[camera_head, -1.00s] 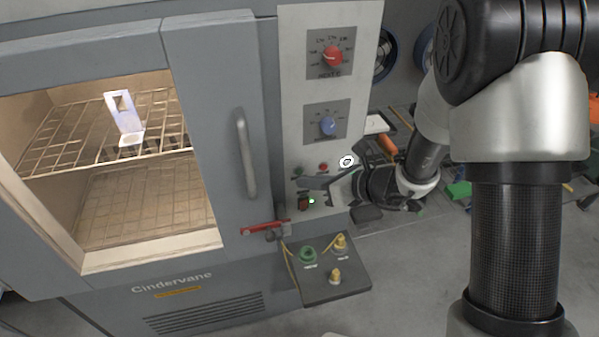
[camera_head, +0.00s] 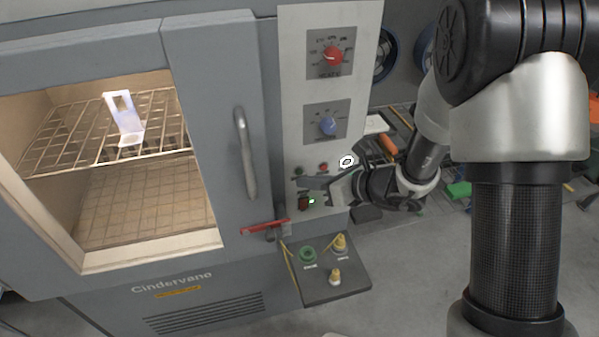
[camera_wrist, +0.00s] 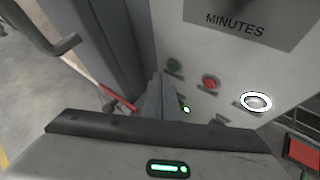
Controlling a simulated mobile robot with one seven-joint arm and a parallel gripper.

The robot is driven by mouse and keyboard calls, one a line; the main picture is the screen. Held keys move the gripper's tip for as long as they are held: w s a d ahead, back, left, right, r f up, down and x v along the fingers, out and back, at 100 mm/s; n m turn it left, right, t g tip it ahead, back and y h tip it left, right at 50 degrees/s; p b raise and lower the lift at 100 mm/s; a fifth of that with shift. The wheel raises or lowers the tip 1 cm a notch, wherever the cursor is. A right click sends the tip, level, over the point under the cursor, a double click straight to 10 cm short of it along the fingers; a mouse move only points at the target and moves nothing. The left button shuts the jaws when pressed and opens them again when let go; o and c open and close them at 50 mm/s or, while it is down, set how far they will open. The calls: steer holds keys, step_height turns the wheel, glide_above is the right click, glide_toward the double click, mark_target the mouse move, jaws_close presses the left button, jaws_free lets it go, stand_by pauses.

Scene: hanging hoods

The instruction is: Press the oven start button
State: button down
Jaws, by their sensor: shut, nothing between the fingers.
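The grey oven (camera_head: 175,285) has a white control panel (camera_head: 292,60) on its right. Low on the panel sit a small green button (camera_head: 298,170), a red button (camera_head: 323,167) and a white-ringed round button (camera_head: 346,161). In the wrist view the green button (camera_wrist: 174,66), red button (camera_wrist: 210,83) and ringed button (camera_wrist: 256,100) are clearer; their labels are too small to read. My gripper (camera_head: 304,183) is shut and empty, just below the green button. In the wrist view its fingers (camera_wrist: 161,92) point at the panel; contact cannot be told.
A lit green lamp (camera_head: 311,201) and a dark red switch (camera_head: 302,204) lie below my fingers. A red-handled latch (camera_head: 264,227) and a box with a green button (camera_head: 308,254) and yellow knobs are lower. The vertical door handle (camera_head: 245,155) stands to the left.

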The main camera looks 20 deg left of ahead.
steer(key=shift+w+a, duration=0.1)
steer(key=shift+w, duration=0.05)
steer(key=shift+w+a, duration=0.1)
steer(key=shift+w, duration=0.1)
steer(key=shift+w+a, duration=0.25)
steer(key=shift+w, duration=0.05)
stand_by(1.1)
steer(key=shift+d+b, duration=0.1)
steer(key=shift+b, duration=0.2)
steer(key=shift+s+d, duration=0.35)
steer(key=shift+s, duration=0.3)
steer(key=shift+s+d+b, duration=0.25)
steer(key=shift+s+d, duration=0.2)
steer(key=shift+s, duration=0.25)
steer(key=shift+s+d+b, duration=0.25)
steer(key=shift+s+d, duration=0.15)
steer(key=shift+s, duration=0.35)
steer(key=shift+s+d+b, duration=0.25)
steer(key=shift+s+d, duration=0.2)
steer(key=shift+s, duration=0.25)
